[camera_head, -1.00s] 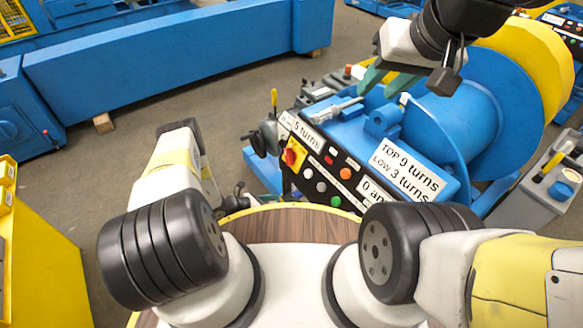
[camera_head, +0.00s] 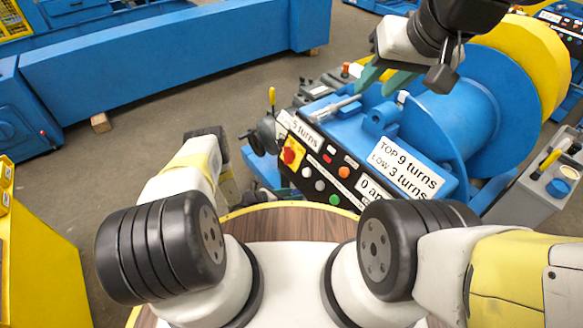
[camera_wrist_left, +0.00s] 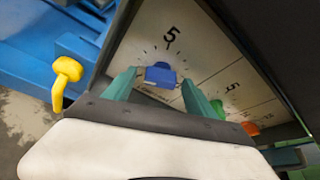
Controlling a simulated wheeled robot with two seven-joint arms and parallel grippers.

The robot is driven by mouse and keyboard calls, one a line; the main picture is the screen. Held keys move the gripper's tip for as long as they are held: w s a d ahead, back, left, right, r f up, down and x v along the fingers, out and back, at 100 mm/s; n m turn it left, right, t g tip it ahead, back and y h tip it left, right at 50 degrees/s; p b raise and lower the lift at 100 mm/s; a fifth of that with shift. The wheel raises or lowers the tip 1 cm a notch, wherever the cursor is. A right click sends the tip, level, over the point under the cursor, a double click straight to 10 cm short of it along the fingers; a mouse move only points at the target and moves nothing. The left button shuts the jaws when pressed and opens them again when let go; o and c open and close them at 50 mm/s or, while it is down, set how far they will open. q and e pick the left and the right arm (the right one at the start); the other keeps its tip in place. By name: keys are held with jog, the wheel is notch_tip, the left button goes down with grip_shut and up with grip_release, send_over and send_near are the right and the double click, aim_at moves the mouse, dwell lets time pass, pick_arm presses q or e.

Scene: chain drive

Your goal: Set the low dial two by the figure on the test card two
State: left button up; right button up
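In the left wrist view a blue dial (camera_wrist_left: 160,74) sits on a pale panel with a scale and a "5" above it. My left gripper (camera_wrist_left: 160,80) has its two green fingers apart, one on each side of the dial, with a small gap seemingly left at each side. In the head view that gripper is hidden behind my own arm. A white card (camera_head: 404,173) on the blue machine reads "TOP 9 turns, LOW 3 turns". My right gripper (camera_head: 384,79) is at the top of the head view, its green fingers apart, above the machine and empty.
The left wrist view also shows a green knob (camera_wrist_left: 218,107), an orange knob (camera_wrist_left: 250,128) and a yellow-headed lever (camera_wrist_left: 67,72). In the head view a "5 turns" card (camera_head: 300,128), a red stop button (camera_head: 290,155) and a metal rod (camera_head: 335,107) are on the machine.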

pick_arm(q)
jog(key=c, duration=1.3)
jog(key=shift+m+t+y, duration=0.7)
jog(key=shift+m, duration=0.4)
jog(key=shift+s+m+t+y, duration=0.15)
jog(key=shift+m+t+y, duration=0.5)
jog(key=shift+m, duration=0.75)
jog(key=o, duration=1.4)
jog(key=shift+d, duration=0.1)
